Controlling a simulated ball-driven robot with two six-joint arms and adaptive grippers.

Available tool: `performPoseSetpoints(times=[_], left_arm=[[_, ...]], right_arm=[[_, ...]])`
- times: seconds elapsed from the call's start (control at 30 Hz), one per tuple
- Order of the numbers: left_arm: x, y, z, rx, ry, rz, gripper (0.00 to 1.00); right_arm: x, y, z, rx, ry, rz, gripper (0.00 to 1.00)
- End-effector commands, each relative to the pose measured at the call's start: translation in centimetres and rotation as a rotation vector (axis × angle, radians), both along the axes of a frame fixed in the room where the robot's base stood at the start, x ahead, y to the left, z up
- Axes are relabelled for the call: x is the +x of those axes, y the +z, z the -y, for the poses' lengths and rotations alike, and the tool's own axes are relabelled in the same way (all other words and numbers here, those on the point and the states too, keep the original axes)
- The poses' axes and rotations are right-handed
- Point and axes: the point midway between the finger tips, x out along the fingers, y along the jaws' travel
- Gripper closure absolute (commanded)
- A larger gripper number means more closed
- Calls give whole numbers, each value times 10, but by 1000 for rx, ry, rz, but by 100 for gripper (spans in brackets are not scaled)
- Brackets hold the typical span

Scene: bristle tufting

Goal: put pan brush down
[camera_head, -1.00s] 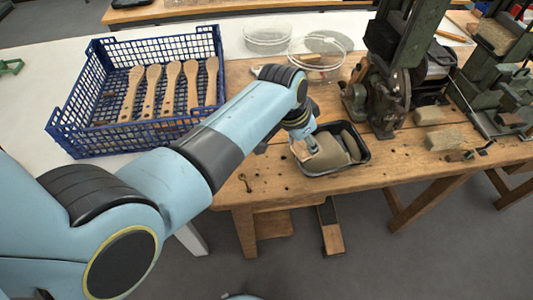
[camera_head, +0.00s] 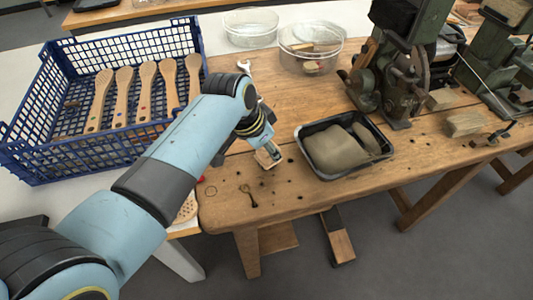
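My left gripper (camera_head: 264,150) points down over the wooden bench (camera_head: 225,218), left of the black tray. Its fingers are mostly hidden behind my own wrist. A small pale wooden piece with a darker strip (camera_head: 268,158) shows right at the fingertips, at or just above the bench top; I cannot tell whether it is held or whether it is the pan brush. A pale perforated wooden piece (camera_head: 187,208) shows at the bench's left edge, partly hidden by my arm. My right gripper is not in view.
The black tray (camera_head: 303,132) holds grey-brown lumps. A blue crate (camera_head: 40,165) holds several wooden handles. Two clear round dishes (camera_head: 312,46) (camera_head: 250,27) stand behind. A wrench (camera_head: 244,67), a small key-like tool (camera_head: 248,195) and green machines (camera_head: 410,60) are on the bench.

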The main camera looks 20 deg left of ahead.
Motion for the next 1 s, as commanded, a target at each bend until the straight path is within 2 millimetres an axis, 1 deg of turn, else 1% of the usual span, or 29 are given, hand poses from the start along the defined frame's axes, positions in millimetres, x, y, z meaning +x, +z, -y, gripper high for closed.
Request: performPoseSetpoints(times=[0.03,0.07,0.27,0.43,0.47,0.6,0.63,0.87,1.0], left_arm=[[-1,-10,1,0,-1,1,100],[-1,-11,1,0,-2,1,100],[-1,-7,1,0,-2,1,100],[-1,-11,1,0,-2,1,100],[-1,-11,0,0,-2,1,62],[-1,-10,0,0,-2,1,43],[-1,-10,0,0,-2,1,41],[-1,-10,1,0,-2,1,41],[-3,-1,-1,0,-2,3,41]], right_arm=[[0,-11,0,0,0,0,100],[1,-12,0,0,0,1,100],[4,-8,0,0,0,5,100],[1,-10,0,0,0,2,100],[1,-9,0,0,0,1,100],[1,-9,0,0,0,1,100],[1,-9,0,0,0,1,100],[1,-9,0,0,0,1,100],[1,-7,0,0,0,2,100]])
